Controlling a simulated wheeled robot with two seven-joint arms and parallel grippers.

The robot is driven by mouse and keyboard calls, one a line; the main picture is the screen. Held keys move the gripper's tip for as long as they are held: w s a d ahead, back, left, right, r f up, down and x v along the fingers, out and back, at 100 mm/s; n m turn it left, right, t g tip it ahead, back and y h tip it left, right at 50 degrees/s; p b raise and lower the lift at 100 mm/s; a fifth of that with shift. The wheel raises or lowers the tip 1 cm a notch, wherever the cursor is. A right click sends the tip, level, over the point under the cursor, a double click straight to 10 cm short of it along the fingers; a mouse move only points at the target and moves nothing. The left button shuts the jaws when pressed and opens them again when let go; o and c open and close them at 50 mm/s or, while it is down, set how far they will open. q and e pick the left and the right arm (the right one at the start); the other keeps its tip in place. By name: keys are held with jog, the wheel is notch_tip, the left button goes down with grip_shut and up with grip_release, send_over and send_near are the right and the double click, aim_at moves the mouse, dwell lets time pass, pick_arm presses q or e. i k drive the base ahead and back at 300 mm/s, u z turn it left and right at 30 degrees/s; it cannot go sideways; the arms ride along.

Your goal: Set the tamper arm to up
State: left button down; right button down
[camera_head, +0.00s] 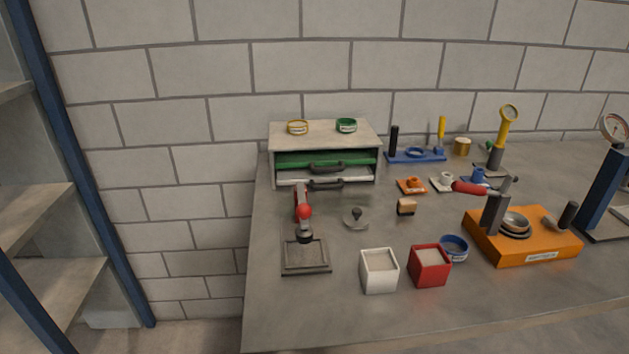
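The arm ends in a red ball knob (304,211) toward me. A dark round head (305,237) shows below the knob, near the back edge of the base. I cannot tell for sure whether the arm is up or down. Neither of my grippers is in view.
A white box (379,270) and a red box (429,265) stand right of the tamper. A drawer cabinet (325,140) is behind it. Blue-framed shelves (50,240) stand left.

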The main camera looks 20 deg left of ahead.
aim_at(304, 233)
jog(key=z, duration=1.5)
jog(key=k, duration=0.5)
jog(key=u, duration=1.5)
